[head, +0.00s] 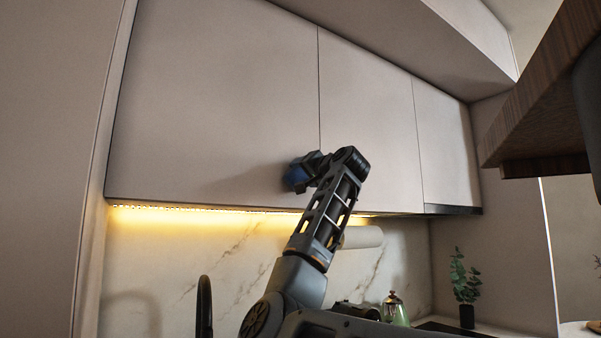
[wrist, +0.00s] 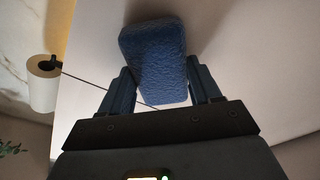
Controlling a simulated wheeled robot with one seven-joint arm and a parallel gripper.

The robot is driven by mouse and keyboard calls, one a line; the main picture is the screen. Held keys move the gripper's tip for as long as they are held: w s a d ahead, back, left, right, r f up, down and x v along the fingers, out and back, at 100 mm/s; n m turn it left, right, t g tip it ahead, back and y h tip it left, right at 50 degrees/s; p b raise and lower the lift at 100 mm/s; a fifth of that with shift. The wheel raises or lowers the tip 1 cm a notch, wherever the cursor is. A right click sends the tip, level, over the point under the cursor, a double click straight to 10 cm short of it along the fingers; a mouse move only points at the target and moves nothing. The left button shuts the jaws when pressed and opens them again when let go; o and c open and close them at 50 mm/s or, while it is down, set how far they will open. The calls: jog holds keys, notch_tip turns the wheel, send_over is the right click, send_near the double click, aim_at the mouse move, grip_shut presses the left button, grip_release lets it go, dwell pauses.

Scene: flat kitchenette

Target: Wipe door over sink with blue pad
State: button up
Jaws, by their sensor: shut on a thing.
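The blue pad (wrist: 155,60) is held between the two fingers of my gripper (wrist: 163,88) in the wrist view. In the head view the pad (head: 297,175) shows at the end of my gripper (head: 308,170), at the lower right part of the large left cabinet door (head: 215,95). That door is above the counter, with the dark sink faucet (head: 204,305) below it. The pad is against or very close to the door; I cannot tell if it touches. The sink basin is out of view.
A middle door (head: 370,110) and a right door (head: 445,150) adjoin. A paper towel roll (head: 362,237) hangs below the cabinets. A kettle (head: 395,308) and a plant (head: 465,285) stand on the counter. A wooden overhang (head: 545,110) is at upper right.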

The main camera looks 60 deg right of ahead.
aim_at(274, 171)
jog(key=shift+s+d+r+p, duration=0.1)
jog(key=shift+s+d+p, duration=0.2)
jog(key=shift+d, duration=0.35)
jog(key=shift+s+d+p, duration=0.2)
jog(key=shift+s+d, duration=0.2)
jog(key=shift+d, duration=0.2)
jog(key=shift+w+a, duration=0.7)
jog(key=shift+a, duration=0.25)
jog(key=shift+w+a, duration=0.65)
jog(key=shift+a, duration=0.25)
jog(key=shift+w+a, duration=0.5)
jog(key=shift+a, duration=0.45)
jog(key=shift+w+a, duration=0.55)
jog(key=shift+a, duration=0.4)
jog(key=shift+w+a, duration=0.5)
jog(key=shift+a, duration=0.45)
jog(key=shift+s, duration=0.1)
jog(key=shift+b+v, duration=0.3)
jog(key=shift+v, duration=0.7)
jog(key=shift+s+d+r+b+v, duration=0.1)
jog(key=shift+v, duration=0.55)
jog(key=shift+s+d+r+b+v, duration=0.1)
jog(key=shift+b+v, duration=0.05)
jog(key=shift+v, duration=0.5)
jog(key=shift+s+d+b+v, duration=0.1)
jog(key=shift+v, duration=0.55)
